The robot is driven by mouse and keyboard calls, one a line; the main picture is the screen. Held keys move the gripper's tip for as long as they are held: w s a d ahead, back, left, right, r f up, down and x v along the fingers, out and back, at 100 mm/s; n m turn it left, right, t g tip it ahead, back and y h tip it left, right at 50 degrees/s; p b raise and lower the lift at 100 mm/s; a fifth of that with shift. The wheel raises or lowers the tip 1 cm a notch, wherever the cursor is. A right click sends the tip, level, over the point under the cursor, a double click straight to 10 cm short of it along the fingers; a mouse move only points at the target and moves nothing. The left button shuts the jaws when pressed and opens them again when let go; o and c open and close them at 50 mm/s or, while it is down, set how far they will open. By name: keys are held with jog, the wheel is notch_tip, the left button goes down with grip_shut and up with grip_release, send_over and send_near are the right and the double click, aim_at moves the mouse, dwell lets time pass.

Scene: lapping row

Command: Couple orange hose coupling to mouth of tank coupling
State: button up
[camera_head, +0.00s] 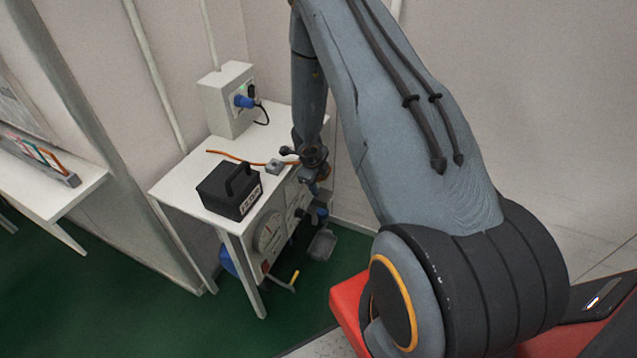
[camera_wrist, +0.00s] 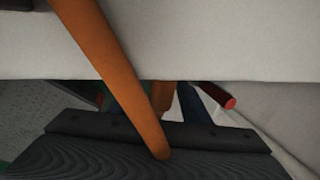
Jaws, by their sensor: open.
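An orange hose (camera_head: 236,157) lies across the white table top and runs toward my gripper (camera_head: 311,180) at the table's right front edge. In the wrist view the orange hose (camera_wrist: 110,65) hangs over the white table edge and crosses in front of the dark gripper body (camera_wrist: 150,155). A second orange piece (camera_wrist: 163,95) shows behind it; I cannot tell if it is the hose coupling. My gripper is open, its fingertips are mostly hidden, and I see nothing clearly held. I cannot make out the tank coupling or its mouth in either view.
A black box with a handle (camera_head: 230,190) stands on the white table (camera_head: 180,188). A white wall box with a blue plug (camera_head: 243,101) is behind. Gauge panels (camera_head: 268,236) sit below the table top. A red-ended dark bar (camera_wrist: 218,96) is near the table edge.

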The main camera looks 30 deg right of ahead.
jog(key=shift+v, duration=3.95)
